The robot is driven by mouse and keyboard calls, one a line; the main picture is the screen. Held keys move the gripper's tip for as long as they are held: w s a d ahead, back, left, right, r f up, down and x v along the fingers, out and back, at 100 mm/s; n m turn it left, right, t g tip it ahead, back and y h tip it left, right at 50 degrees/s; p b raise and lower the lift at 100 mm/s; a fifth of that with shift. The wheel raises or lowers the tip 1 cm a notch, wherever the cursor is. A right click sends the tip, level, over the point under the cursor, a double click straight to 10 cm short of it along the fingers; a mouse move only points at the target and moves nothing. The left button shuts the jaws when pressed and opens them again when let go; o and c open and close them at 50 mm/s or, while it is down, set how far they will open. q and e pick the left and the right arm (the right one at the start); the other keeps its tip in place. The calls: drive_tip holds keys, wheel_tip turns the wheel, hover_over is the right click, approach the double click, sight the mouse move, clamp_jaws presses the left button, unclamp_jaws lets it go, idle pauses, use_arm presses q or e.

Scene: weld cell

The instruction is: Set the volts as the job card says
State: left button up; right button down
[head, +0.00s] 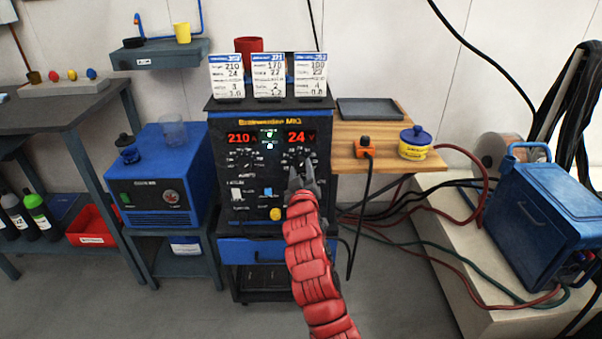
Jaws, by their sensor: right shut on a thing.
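The welding machine (229,201) stands in the middle of the head view. Its left red display (242,138) reads 210 and its right volts display (300,137) reads 24. Three job cards stand on top: the left card (231,76) seems to show 210 and 24, the middle card (269,75) 170 and 22. The right card (310,75) seems to start with 100; its small print is unclear. My right gripper (301,172), on a red-sleeved arm, is shut on the volts knob (298,155) below the right display and partly hides it. My left gripper is out of view.
A left knob (240,158), switches and a yellow button (275,214) sit close by on the panel. A blue cooler unit (160,180) stands left. A wooden shelf (375,135) with an orange clamp-like tool and a yellow tub is right. Cables hang below it.

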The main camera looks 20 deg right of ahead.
drive_tip(key=shift+f, duration=0.1)
drive_tip(key=shift+c, duration=2.1)
unclamp_jaws()
drive_tip(key=p+v, duration=0.2)
drive_tip(key=v, duration=1.5)
drive_tip(key=shift+s, duration=0.25)
drive_tip(key=shift+a, duration=0.1)
